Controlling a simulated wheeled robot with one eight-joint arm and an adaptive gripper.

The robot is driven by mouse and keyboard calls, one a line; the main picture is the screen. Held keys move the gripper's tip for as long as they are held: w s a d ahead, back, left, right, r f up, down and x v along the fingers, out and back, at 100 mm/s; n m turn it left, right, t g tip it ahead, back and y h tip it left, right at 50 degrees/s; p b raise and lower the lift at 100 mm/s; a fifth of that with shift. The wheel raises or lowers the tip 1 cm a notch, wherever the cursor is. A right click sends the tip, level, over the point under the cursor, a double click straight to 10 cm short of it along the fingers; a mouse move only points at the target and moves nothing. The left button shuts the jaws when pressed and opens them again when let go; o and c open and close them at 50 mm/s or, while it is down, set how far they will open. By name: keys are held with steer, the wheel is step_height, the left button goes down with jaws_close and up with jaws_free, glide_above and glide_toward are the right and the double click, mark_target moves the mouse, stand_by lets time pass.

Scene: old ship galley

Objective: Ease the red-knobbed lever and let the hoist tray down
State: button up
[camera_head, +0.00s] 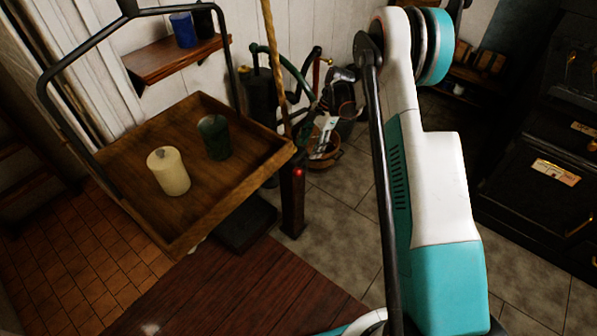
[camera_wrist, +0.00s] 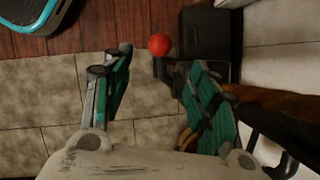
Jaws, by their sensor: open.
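The red knob (camera_wrist: 159,44) of the lever shows in the wrist view, on a short dark stem, just ahead of and between the fingertips. My gripper (camera_wrist: 155,64) is open, with one teal finger on each side and nothing held. In the head view the red knob (camera_head: 299,173) shows small beside a dark wooden post (camera_head: 292,205); most of the lever is hidden. The hoist tray (camera_head: 222,208) hangs in a black frame above the floor, left of the post. A cream candle (camera_head: 168,171) and a dark green cup (camera_head: 214,137) stand on it.
A rope (camera_head: 271,40) runs down towards the post. A wall shelf (camera_head: 172,60) holds a blue cup (camera_head: 183,30). A basket (camera_head: 325,157) stands on the tiles behind the post. A black stove (camera_head: 540,150) is at right. The wooden floor (camera_head: 250,295) in front is clear.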

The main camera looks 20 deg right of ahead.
mark_target(300, 168)
steer(key=b+x, duration=0.4)
steer(key=x, duration=0.8)
steer(key=shift+a+f, duration=0.15)
steer(key=shift+f, duration=0.15)
